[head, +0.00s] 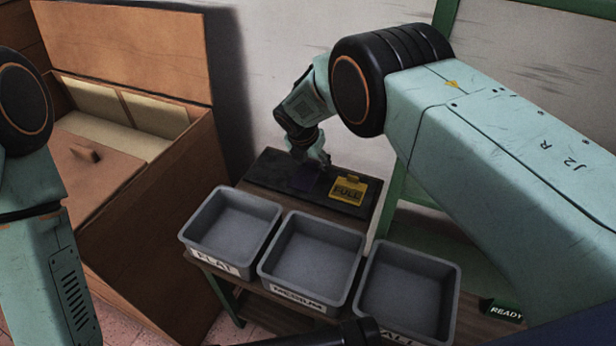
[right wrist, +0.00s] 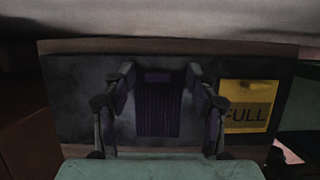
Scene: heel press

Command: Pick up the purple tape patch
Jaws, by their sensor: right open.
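The purple tape patch (head: 306,180) lies on a dark mat (head: 266,168) at the back of the bench, partly hidden by my right gripper (head: 312,160) in the head view. In the right wrist view the purple patch (right wrist: 158,105) is a ribbed rectangle with a small tab at its top. My right gripper (right wrist: 158,112) is open, with one finger on each side of the patch and gaps between. I cannot tell how high the fingertips are above the mat.
A yellow FULL tag (head: 348,190) lies on the mat just right of the patch; it also shows in the right wrist view (right wrist: 247,106). Three grey bins, the FLAT bin (head: 197,252), MEDIUM bin (head: 290,295) and a third (head: 408,260), stand in front. A wooden box (head: 150,210) is left.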

